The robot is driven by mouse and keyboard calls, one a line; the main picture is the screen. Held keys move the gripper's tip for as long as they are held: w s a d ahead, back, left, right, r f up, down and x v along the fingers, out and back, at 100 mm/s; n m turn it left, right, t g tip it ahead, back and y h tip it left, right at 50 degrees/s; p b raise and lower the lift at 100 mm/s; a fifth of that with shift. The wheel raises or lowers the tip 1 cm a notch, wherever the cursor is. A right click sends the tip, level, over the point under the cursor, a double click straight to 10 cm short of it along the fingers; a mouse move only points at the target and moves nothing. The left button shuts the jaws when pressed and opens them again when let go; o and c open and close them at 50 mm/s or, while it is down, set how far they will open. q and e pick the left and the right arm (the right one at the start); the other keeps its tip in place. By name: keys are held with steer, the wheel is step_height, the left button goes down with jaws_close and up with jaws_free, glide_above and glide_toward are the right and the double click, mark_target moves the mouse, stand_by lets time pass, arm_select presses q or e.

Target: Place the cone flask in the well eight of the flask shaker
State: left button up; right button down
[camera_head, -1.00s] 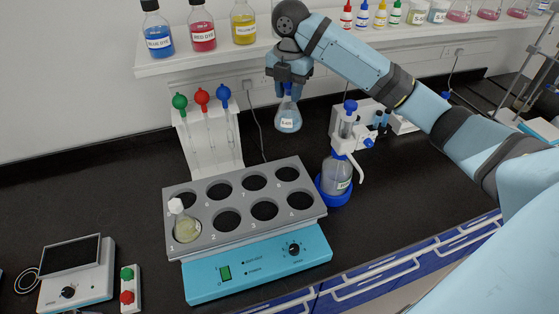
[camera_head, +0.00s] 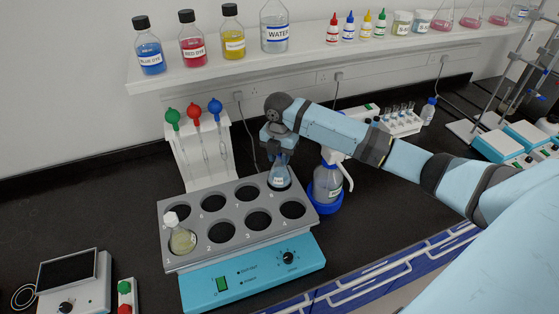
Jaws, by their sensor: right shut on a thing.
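The grey-topped flask shaker (camera_head: 236,213) with a blue front stands on the black bench, with two rows of round wells. My right gripper (camera_head: 281,154) is shut on the neck of the cone flask (camera_head: 281,174), which holds light blue liquid and has a white label. The flask is upright, with its base at the back right well, well eight. I cannot tell whether it rests fully on the bottom. Another flask (camera_head: 182,240), with a white stopper and yellowish liquid, sits in the front left well. My left gripper is not in view.
A dispenser bottle (camera_head: 327,185) in a blue base stands close to the right of the shaker. A pipette rack (camera_head: 199,150) stands behind it on the left. A shelf (camera_head: 190,73) with bottles runs above.

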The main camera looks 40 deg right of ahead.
step_height(320, 180, down, 2)
steer(key=shift+f, duration=0.35)
steer(key=c, duration=0.8)
jaws_free()
steer(key=shift+f, duration=0.1)
steer(key=shift+c, duration=0.2)
